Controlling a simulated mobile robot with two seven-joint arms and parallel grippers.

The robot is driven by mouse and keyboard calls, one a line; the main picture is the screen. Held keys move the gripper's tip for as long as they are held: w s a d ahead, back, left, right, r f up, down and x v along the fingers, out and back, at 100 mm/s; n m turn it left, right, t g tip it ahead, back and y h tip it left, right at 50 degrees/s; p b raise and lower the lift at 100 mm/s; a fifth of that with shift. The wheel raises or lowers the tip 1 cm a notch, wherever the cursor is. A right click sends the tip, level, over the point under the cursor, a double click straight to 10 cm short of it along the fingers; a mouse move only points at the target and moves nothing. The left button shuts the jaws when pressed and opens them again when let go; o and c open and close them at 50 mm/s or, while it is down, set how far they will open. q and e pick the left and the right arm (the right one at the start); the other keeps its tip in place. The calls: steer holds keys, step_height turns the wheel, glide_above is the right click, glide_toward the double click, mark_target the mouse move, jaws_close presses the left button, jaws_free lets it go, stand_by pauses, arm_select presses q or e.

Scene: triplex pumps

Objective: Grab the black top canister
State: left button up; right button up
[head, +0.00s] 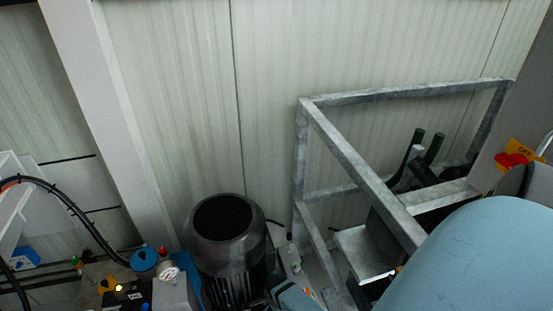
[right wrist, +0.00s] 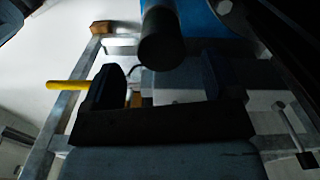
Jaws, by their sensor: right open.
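A black canister-like body (head: 228,240) with a dark round mesh top stands upright at the lower middle of the head view; its lower part runs out of the picture. In the right wrist view, my right gripper (right wrist: 162,67) is open, with one dark finger on each side. A dark cylinder with a round end (right wrist: 165,40) shows above and between the fingertips, with a gap to both. I cannot tell whether this is the same canister or whether it lies between the fingers in depth. My left gripper is not in view.
A grey metal frame (head: 360,165) stands right of the canister, with dark green handles (head: 405,155) behind it. A red knob on a yellow plate (head: 511,160) is at far right. Blue and red fittings (head: 145,260) and a black hose (head: 75,208) are at left. A pale wall closes the back.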

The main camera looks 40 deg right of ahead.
step_height(320, 180, down, 4)
steer(key=b, duration=0.5)
steer(key=shift+f, duration=0.45)
steer(key=shift+w+b, duration=0.1)
steer(key=shift+b, duration=0.2)
steer(key=shift+r, duration=0.1)
steer(key=c, duration=0.9)
steer(key=shift+c, duration=1)
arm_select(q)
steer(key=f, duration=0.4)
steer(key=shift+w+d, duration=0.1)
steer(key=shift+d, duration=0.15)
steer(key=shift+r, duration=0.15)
